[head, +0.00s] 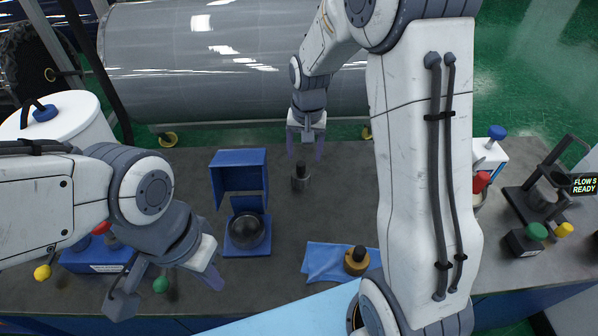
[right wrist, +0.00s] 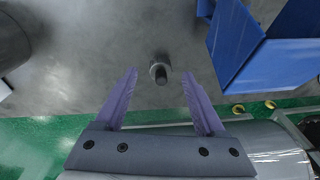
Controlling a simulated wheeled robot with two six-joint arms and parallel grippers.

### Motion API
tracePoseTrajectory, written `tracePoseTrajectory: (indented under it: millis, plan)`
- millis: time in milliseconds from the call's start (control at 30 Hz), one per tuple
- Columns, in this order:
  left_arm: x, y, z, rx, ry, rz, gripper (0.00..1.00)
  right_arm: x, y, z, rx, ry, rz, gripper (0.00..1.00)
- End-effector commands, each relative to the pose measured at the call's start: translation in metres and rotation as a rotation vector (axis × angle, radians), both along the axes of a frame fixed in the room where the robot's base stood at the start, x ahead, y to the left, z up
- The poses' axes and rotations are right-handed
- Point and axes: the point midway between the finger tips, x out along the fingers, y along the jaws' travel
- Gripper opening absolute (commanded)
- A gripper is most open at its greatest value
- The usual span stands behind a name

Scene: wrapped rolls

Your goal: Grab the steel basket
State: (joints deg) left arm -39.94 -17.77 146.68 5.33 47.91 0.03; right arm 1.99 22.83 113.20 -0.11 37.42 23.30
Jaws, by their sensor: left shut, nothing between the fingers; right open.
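I cannot make out anything that is clearly a steel basket. A small grey metal cylinder with a dark knob (head: 300,178) stands upright on the dark table. In the right wrist view it (right wrist: 160,69) shows beyond and between the fingertips, not touched. My right gripper (head: 305,146) is open and empty, pointing down just behind the cylinder; its purple fingers also show in the right wrist view (right wrist: 158,83). My left gripper (head: 213,278) is shut and empty at the left front, near the blue stand (head: 240,160), which has a dark round bowl-like piece (head: 247,232) at its base.
A brass-coloured piece with a dark knob (head: 356,261) sits on a blue cloth (head: 323,260). A black device (head: 543,192) with a display stands at the right. A grey tank (head: 230,70) lies behind the table (head: 345,205). Table is clear around the cylinder.

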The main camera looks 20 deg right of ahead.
Motion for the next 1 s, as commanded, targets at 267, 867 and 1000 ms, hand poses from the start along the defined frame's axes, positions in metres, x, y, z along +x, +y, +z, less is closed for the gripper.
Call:
tracePoseTrajectory:
  millis: [267,867,1000]
  plan:
    - [0.0,0.0,0.0,0.0,0.0,0.0,0.0,0.082,-0.018,-0.03,0.026,0.089,-0.33,0.72]
    - [0.0,0.0,0.015,0.0,0.0,0.001,0.0,0.099,-0.024,-0.09,0.03,0.113,-0.43,0.72]
    - [0.0,0.0,0.027,0.0,0.0,0.001,0.0,0.095,-0.025,-0.102,0.029,0.117,-0.43,0.72]
